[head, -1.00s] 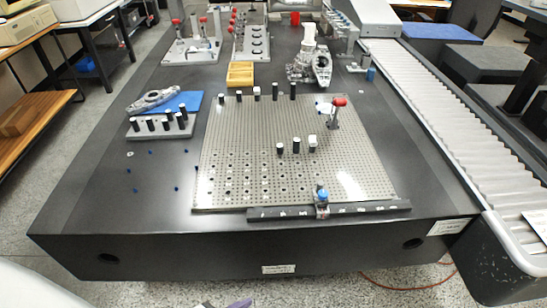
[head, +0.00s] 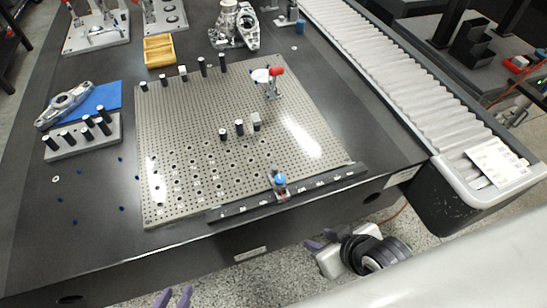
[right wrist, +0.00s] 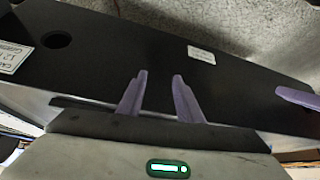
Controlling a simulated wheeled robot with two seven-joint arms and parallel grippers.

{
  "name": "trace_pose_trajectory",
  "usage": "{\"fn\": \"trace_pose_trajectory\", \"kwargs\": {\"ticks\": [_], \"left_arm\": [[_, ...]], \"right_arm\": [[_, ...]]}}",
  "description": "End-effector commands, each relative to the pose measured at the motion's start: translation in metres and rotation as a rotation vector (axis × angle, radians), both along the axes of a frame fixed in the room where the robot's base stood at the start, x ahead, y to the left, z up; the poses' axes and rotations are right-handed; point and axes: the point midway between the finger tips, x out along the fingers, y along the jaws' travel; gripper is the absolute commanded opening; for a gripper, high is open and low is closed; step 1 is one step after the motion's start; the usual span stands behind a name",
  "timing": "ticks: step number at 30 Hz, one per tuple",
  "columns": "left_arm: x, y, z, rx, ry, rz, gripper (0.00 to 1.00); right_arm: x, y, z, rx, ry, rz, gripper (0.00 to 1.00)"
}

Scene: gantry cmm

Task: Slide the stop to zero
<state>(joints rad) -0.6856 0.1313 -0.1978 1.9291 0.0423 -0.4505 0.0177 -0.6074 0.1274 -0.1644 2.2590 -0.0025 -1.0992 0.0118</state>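The stop (head: 281,188) is a small metal slider with a blue knob. The rail carries small white marks, too small to read, so I cannot tell which is zero. My right gripper (head: 321,240) is in front of the table's front edge, right of and nearer than the stop. Its purple fingers are apart and empty in the right wrist view (right wrist: 160,98). My left gripper (head: 173,298) is at the bottom edge, its fingertips apart and empty.
The perforated plate (head: 180,140) carries several black pins and a red-knobbed clamp (head: 274,80). A grey pin block (head: 85,139) and a yellow tray (head: 158,51) stand around it. A roller conveyor (head: 395,75) runs along the right.

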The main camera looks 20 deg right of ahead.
Motion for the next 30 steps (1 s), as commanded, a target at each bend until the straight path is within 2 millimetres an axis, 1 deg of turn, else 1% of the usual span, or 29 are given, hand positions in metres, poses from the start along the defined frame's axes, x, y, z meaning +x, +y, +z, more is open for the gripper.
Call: {"fn": "trace_pose_trajectory", "kwargs": {"ticks": [1,2,3,8,9,11,12,14,15,17,18,20,21,23,24,26,27,28,29,30], "left_arm": [[-0.001,0.002,0.006,0.003,0.004,0.002,0.31],[-0.001,0.003,0.009,0.003,0.006,0.003,0.31],[-0.002,0.004,0.008,0.005,0.007,0.004,0.31],[-0.001,0.006,0.008,0.007,0.005,0.007,0.31],[-0.001,0.006,0.008,0.007,0.005,0.007,0.31],[-0.001,0.006,0.009,0.007,0.005,0.007,0.31],[-0.001,0.006,0.009,0.007,0.005,0.007,0.31],[-0.001,0.006,0.009,0.007,0.004,0.007,0.31],[-0.001,0.006,0.009,0.007,0.004,0.007,0.31],[-0.001,0.006,0.010,0.006,0.004,0.006,0.31],[-0.001,0.005,0.010,0.006,0.004,0.006,0.31],[-0.001,0.005,0.011,0.006,0.004,0.006,0.31],[-0.001,0.005,0.011,0.005,0.003,0.005,0.31],[-0.001,0.005,0.012,0.005,0.003,0.005,0.31],[-0.001,0.005,0.013,0.005,0.003,0.005,0.31],[-0.001,0.004,0.014,0.004,0.004,0.005,0.31],[-0.001,0.004,0.014,0.004,0.004,0.005,0.31],[-0.001,0.004,0.014,0.004,0.003,0.005,0.31],[-0.001,0.004,0.015,0.004,0.003,0.005,0.31],[-0.001,0.004,0.015,0.004,0.003,0.005,0.31]], "right_arm": [[0.006,-0.003,0.021,-0.016,-0.006,-0.003,0.33],[0.014,-0.006,0.035,-0.031,-0.023,-0.004,0.33],[0.027,-0.007,0.046,-0.047,-0.058,-0.004,0.33],[0.080,-0.003,0.082,-0.091,-0.251,0.009,0.33],[0.094,0.001,0.093,-0.099,-0.305,0.017,0.33],[0.115,0.006,0.111,-0.111,-0.394,0.030,0.33],[0.128,0.010,0.123,-0.118,-0.455,0.042,0.33],[0.147,0.019,0.145,-0.130,-0.553,0.065,0.33],[0.160,0.025,0.161,-0.136,-0.622,0.082,0.33],[0.178,0.038,0.189,-0.145,-0.741,0.118,0.33],[0.190,0.049,0.210,-0.153,-0.829,0.150,0.33],[0.205,0.070,0.248,-0.164,-0.979,0.212,0.33],[0.212,0.089,0.277,-0.172,-1.095,0.271,0.33],[0.215,0.124,0.322,-0.183,-1.284,0.387,0.33],[0.210,0.152,0.350,-0.191,-1.416,0.490,0.33],[0.193,0.195,0.382,-0.202,-1.598,0.672,0.33],[0.176,0.224,0.395,-0.213,-1.704,0.812,0.33],[0.163,0.243,0.399,-0.223,-1.773,0.924,0.33],[0.149,0.262,0.399,-0.231,-1.831,1.046,0.33],[0.130,0.282,0.393,-0.250,-1.890,1.219,0.33]]}}
